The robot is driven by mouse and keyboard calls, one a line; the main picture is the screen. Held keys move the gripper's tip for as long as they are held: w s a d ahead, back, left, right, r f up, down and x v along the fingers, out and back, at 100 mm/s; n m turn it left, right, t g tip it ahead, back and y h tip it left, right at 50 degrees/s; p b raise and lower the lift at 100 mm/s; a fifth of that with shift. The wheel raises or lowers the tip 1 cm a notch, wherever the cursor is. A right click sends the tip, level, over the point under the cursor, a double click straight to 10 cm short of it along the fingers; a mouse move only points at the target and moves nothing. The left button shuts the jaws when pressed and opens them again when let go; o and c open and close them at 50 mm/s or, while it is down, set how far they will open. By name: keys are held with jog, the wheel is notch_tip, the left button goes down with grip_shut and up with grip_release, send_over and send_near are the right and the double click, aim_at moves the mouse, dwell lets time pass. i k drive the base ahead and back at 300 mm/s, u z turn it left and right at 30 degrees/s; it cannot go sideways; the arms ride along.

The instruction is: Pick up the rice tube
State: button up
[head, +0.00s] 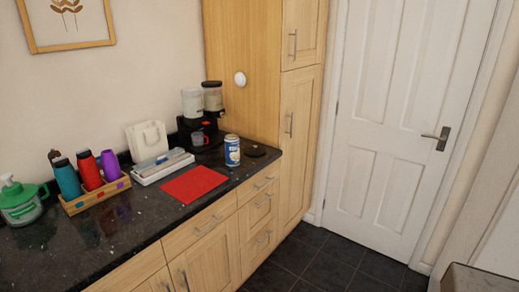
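A blue and white upright cylinder (232,150) with a pale lid stands on the dark granite counter (115,245), near its right end. It may be the rice tube, but its label is too small to read. I cannot tell for certain which of these is the rice tube. My gripper is not in view.
A red mat (194,184) lies left of the cylinder, and a dark round disc (255,150) lies right of it. A white tray (162,168), white bag-shaped holder (148,141), wooden bottle crate (96,196) and green jug (20,203) stand further left. The tiled floor (335,265) is clear.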

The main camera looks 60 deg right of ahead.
aim_at(231, 141)
jog(key=z, duration=0.75)
jog(key=k, duration=0.95)
jog(key=u, duration=0.05)
jog(key=i, duration=0.9)
